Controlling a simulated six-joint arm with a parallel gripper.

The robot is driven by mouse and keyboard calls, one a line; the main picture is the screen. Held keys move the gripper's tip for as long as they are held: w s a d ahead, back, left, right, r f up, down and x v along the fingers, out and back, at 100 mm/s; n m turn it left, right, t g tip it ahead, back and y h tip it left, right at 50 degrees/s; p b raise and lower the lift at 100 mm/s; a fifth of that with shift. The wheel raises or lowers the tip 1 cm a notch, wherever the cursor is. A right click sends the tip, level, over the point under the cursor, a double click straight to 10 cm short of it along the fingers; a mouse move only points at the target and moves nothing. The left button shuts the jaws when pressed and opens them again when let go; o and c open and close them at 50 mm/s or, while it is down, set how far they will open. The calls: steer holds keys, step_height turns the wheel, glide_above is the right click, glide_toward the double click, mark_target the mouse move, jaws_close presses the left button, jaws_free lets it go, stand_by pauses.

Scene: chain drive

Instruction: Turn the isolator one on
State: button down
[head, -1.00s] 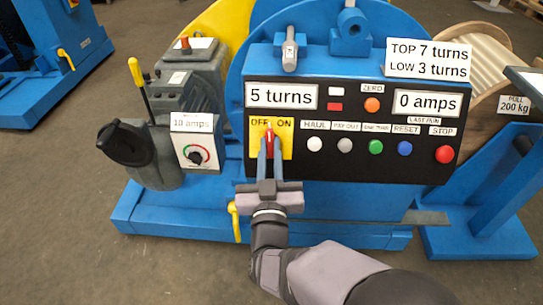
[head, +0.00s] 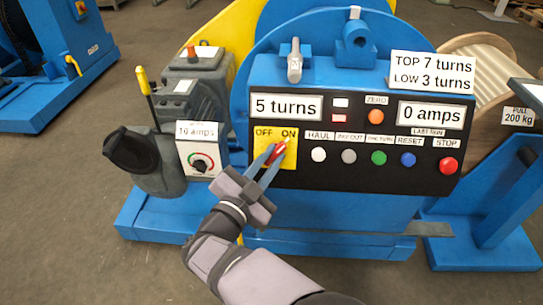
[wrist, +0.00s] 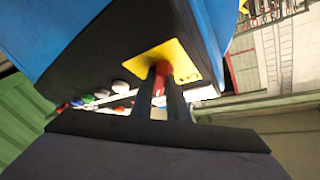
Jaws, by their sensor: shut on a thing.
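The isolator is a red handle (head: 279,149) on a yellow plate (head: 289,134) marked OFF and ON, at the left of the black control panel. The handle is tilted, its upper end pointing toward ON. My gripper (head: 272,157) is shut on the handle, its fingers coming from the lower left. In the wrist view the red handle (wrist: 160,82) shows between the two dark fingers, in front of the yellow plate (wrist: 172,62). The fingers hide part of the handle.
A row of push buttons, from HAUL (head: 318,154) to STOP (head: 448,166), runs right of the isolator. Displays read "5 turns" (head: 286,108) and "0 amps" (head: 431,115). A 10 amps dial (head: 201,162) and yellow-topped lever (head: 145,85) stand left.

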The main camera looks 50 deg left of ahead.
steer(key=shift+m+h, duration=0.3)
steer(key=shift+m, duration=0.3)
steer(key=c, duration=1.7)
jaws_free()
steer(key=p+v, duration=0.1)
steer(key=v, duration=0.6)
steer(key=shift+s+d+p, duration=0.1)
steer(key=shift+s+p, duration=0.05)
steer(key=shift+p, duration=0.15)
